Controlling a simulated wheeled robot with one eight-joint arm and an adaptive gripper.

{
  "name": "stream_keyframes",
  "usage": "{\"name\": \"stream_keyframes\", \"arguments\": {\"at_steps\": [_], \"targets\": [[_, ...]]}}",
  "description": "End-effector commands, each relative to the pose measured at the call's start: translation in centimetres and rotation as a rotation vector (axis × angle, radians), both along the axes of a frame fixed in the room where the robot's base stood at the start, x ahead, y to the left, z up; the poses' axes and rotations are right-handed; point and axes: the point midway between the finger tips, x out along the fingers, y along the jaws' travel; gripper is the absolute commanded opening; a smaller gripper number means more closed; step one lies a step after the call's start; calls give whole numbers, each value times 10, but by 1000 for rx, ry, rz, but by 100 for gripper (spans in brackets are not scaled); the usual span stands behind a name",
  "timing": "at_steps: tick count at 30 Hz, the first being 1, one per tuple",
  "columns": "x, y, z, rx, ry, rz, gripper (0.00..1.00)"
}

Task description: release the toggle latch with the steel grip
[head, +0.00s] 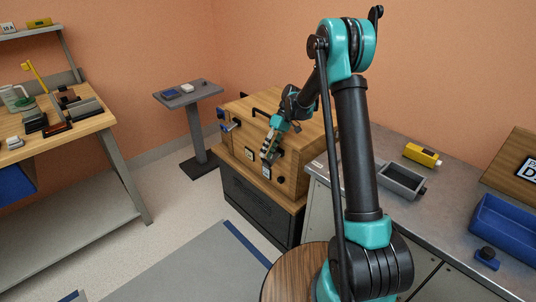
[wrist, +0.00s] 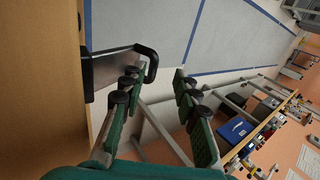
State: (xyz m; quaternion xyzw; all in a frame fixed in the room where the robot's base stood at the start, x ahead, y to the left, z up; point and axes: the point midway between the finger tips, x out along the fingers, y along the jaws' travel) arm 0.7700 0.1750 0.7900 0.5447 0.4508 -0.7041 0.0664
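A wooden cabinet box (head: 290,120) stands on a dark base, with several fittings on its front face. My gripper (head: 268,152) is in front of that face in the head view and hides part of it. In the wrist view my gripper (wrist: 157,76) is open and its fingers are apart. A lever with a steel part and blue end (head: 231,127) shows at the face's left. I cannot tell which latch has the steel grip.
A black handle bar (head: 261,112) lies along the box top. Small pale plates (head: 250,153) and a black knob (head: 281,180) are on the face. A grey counter (head: 440,185) stands right, a small pedestal table (head: 188,95) left. The floor before the box is clear.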

Motion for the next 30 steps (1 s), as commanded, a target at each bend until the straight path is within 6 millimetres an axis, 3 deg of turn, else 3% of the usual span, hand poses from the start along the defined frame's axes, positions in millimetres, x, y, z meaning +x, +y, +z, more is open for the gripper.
{"name": "stream_keyframes", "arguments": {"at_steps": [9,15,26,30], "targets": [[0,0,58,0,0,0,31],[0,0,82,0,0,0,31],[0,0,89,0,0,0,31],[-3,3,84,-12,-11,21,15]]}}
